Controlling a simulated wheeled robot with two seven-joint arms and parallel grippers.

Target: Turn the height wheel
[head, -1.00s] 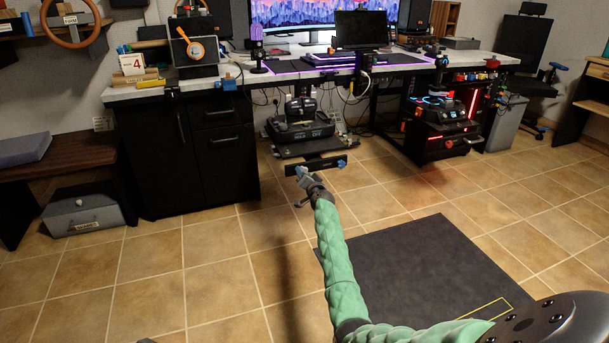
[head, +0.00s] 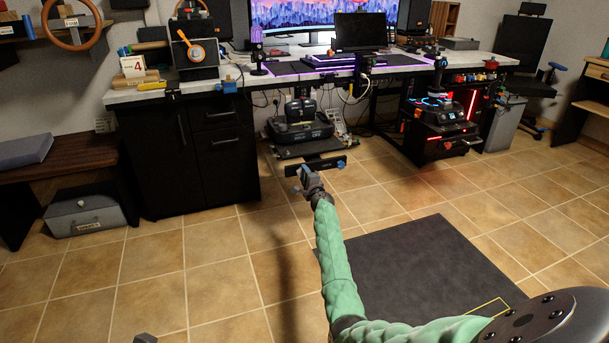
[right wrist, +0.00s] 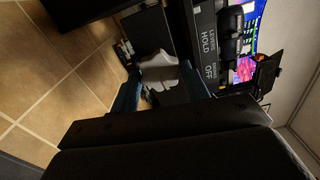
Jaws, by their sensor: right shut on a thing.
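The wheel's outline is mostly hidden by the fingers. Beside it, the wrist view shows a grey panel (right wrist: 207,40) lettered LEVEL, HOLD and OFF. A small grey part at the bottom edge of the head view seems to be my left gripper (head: 145,338); its jaws do not show.
The pedal unit (head: 301,127) stands behind the bar. The desk (head: 285,78) spans above, with a black cabinet (head: 184,152) at left and a red-lit computer case (head: 437,140) at right. A dark mat (head: 410,262) lies on open tiled floor.

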